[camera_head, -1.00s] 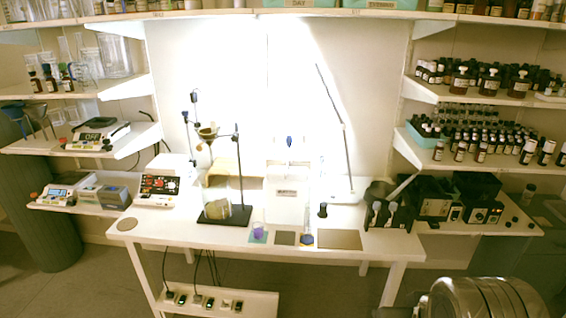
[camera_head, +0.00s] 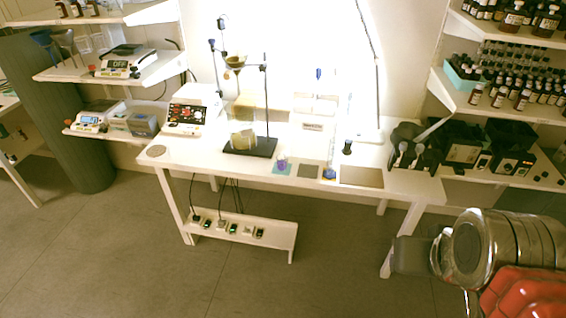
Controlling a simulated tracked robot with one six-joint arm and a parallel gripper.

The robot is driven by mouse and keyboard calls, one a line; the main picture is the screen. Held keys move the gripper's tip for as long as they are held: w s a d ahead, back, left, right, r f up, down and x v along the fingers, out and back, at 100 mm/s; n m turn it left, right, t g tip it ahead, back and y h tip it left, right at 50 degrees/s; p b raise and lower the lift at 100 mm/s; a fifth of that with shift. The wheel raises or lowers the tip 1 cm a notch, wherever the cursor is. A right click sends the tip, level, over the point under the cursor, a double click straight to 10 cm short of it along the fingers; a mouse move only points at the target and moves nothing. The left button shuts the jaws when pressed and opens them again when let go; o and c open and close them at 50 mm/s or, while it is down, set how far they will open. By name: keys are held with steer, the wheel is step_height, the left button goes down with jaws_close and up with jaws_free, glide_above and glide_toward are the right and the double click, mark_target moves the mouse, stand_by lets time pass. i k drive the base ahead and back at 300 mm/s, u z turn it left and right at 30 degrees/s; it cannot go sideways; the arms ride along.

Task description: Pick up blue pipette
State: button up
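A small blue tip (camera_head: 319,73) stands above the white box at the back of the table; it may be the top of the blue pipette, but its body is too faint to tell. A slim upright thing with a blue base (camera_head: 329,173) stands near the table's front edge. My arm shows at the lower right, silver with a red part, in front of the table's right end. Its end, with my gripper (camera_head: 418,255), is a dark and silver shape low beside the table's right leg, well away from both blue things. Its fingers cannot be made out.
The white table (camera_head: 215,160) carries a ring stand (camera_head: 267,110) with a funnel, a purple beaker (camera_head: 282,164), a grey mat (camera_head: 308,171), a brown plate (camera_head: 361,178) and a black holder (camera_head: 412,150). Bottle shelves stand at the right. The floor in front is clear.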

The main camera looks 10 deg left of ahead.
mark_target(318, 72)
steer(key=z, duration=0.95)
steer(key=i, duration=1.65)
steer(key=u, duration=1.15)
